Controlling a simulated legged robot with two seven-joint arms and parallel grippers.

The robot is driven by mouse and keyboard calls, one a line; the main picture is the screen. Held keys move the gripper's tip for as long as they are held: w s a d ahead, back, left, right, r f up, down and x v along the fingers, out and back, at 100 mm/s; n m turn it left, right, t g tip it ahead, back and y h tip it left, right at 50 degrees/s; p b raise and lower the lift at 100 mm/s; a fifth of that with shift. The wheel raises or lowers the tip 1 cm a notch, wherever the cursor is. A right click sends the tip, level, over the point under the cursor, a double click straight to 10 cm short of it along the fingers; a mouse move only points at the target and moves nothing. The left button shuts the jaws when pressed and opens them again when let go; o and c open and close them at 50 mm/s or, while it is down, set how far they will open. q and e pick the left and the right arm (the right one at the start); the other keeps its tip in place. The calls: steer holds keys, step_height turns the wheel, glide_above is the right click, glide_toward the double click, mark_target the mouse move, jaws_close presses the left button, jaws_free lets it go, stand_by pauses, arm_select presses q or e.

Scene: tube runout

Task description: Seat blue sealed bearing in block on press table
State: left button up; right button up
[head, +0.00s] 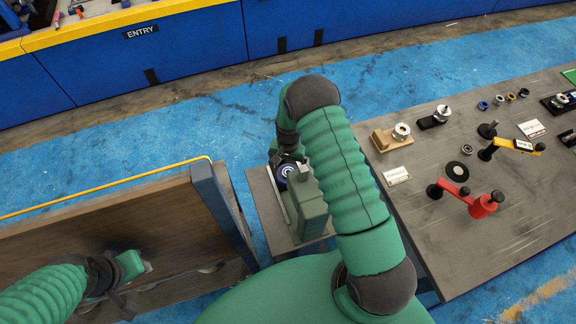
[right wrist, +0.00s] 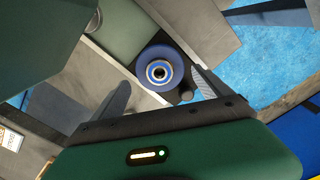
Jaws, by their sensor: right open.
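My right gripper (right wrist: 162,92) is open, with one finger on each side of the bearing and visible gaps. A dark part shows under the bearing; I cannot tell how deep the bearing sits in it. My left gripper (head: 130,268) is over the wooden board at lower left; its jaws are unclear.
A grey workbench (head: 430,215) on the right carries a wooden block with a metal part (head: 390,137), small rings, a red-armed tool (head: 470,200) and a yellow-armed one (head: 510,145). A blue post (head: 218,205) stands left of the press table. Blue floor lies beyond.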

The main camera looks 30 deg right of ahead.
steer(key=shift+r+p, duration=1.6)
steer(key=shift+r, duration=1.05)
steer(key=shift+p, duration=0.35)
steer(key=shift+c, duration=1.2)
steer(key=p, duration=0.3)
steer(key=shift+n, duration=0.3)
steer(key=c, duration=0.5)
steer(key=shift+f, duration=0.45)
steer(key=shift+c, duration=1.2)
step_height(320, 180, down, 4)
steer(key=b, duration=0.2)
steer(key=shift+d+f+b, duration=0.1)
steer(key=shift+b, duration=0.25)
jaws_close()
steer(key=shift+f, duration=0.3)
steer(key=shift+r, duration=0.1)
